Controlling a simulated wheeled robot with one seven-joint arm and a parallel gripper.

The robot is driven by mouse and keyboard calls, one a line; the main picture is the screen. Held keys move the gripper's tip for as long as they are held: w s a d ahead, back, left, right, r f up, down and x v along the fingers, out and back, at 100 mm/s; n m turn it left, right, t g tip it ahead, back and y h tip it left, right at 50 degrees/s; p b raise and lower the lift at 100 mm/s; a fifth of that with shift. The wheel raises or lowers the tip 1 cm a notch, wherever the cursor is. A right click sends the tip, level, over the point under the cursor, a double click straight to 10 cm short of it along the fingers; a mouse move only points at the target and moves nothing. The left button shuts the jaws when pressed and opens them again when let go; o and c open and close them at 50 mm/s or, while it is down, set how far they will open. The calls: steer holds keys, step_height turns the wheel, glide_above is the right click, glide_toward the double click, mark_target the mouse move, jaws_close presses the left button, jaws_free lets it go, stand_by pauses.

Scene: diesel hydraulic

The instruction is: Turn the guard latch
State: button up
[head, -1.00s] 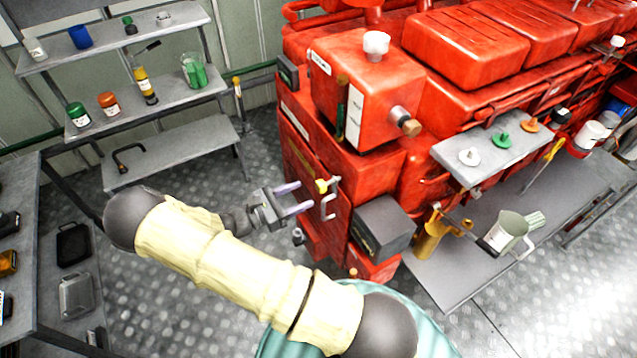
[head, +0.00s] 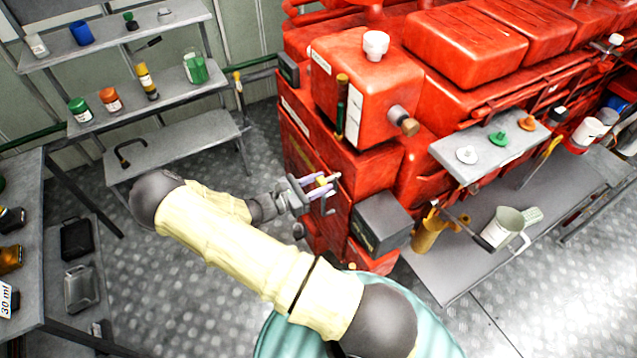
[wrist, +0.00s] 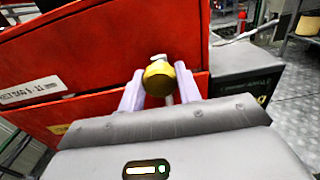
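The guard latch is a small yellow knob on the red machine's front panel; it shows in the head view (head: 323,181) and in the wrist view (wrist: 159,76). My gripper (head: 317,184) is at the latch, with its two pale purple fingers open on either side of the knob. In the wrist view the fingers (wrist: 160,90) stand left and right of the knob, with a visible gap at least on the left. A light metal piece shows just behind the knob. The grey handle below the latch is partly hidden by my gripper.
The red machine (head: 370,95) fills the area ahead of my gripper. A dark grey box (head: 382,222) stands close to the right of the latch. A grey shelf (head: 175,105) with jars is at the left. The floor between is open.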

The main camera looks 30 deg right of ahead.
steer(key=shift+n, duration=0.4)
steer(key=n, duration=0.4)
steer(key=shift+p, duration=0.4)
steer(key=n, duration=0.4)
steer(key=shift+n+p, duration=0.3)
steer(key=n, duration=0.4)
steer(key=shift+n+p, duration=0.3)
steer(key=shift+n, duration=2)
steer(key=o, duration=1)
steer(key=shift+a, duration=0.1)
steer(key=shift+c, duration=0.2)
